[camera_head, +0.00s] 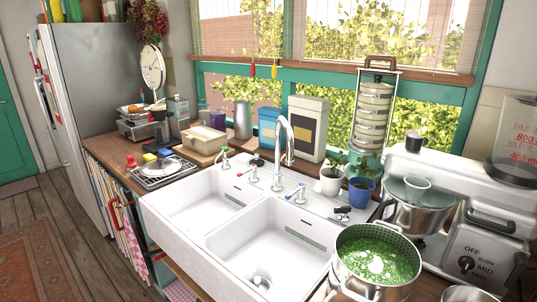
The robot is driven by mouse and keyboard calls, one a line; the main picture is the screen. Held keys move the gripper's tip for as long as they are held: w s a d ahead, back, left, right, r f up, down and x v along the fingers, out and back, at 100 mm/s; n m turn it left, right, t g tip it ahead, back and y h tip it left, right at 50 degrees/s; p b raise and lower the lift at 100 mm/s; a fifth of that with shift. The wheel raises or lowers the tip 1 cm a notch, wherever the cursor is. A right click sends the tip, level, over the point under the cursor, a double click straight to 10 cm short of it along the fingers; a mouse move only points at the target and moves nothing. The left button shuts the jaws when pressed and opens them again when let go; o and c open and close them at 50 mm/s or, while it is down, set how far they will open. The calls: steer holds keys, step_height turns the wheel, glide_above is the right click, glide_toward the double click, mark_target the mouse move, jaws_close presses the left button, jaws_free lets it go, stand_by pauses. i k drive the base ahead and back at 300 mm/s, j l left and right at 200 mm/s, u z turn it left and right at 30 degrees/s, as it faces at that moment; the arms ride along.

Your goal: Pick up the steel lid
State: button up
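A round, flat steel piece (161,168) that may be the steel lid lies on the counter left of the sink. It is small in the view, and I cannot tell for sure whether it is a lid or part of a hob. No other clear steel lid shows. My gripper is not in view.
A white double sink (222,228) with a tall faucet (284,150) fills the middle. A pot of green food (377,258) and a white mixer (449,180) stand at the right. A fridge (95,100) stands at the left, with open wooden floor (40,208) before it.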

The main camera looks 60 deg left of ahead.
mark_target(159, 167)
steer(key=u, duration=1.5)
steer(key=i+j+u, duration=0.1)
steer(key=j+u, duration=0.25)
steer(key=i+j+u, duration=0.2)
steer(key=j+u, duration=0.15)
steer(key=i+j+u, duration=0.2)
steer(key=j+u, duration=0.15)
steer(key=j+z, duration=0.15)
steer(key=z, duration=1.6)
steer(key=u, duration=1.75)
steer(key=i+j+z, duration=0.1)
steer(key=i+z, duration=0.2)
steer(key=i, duration=0.2)
steer(key=i+j+z, duration=0.3)
steer(key=i, duration=0.2)
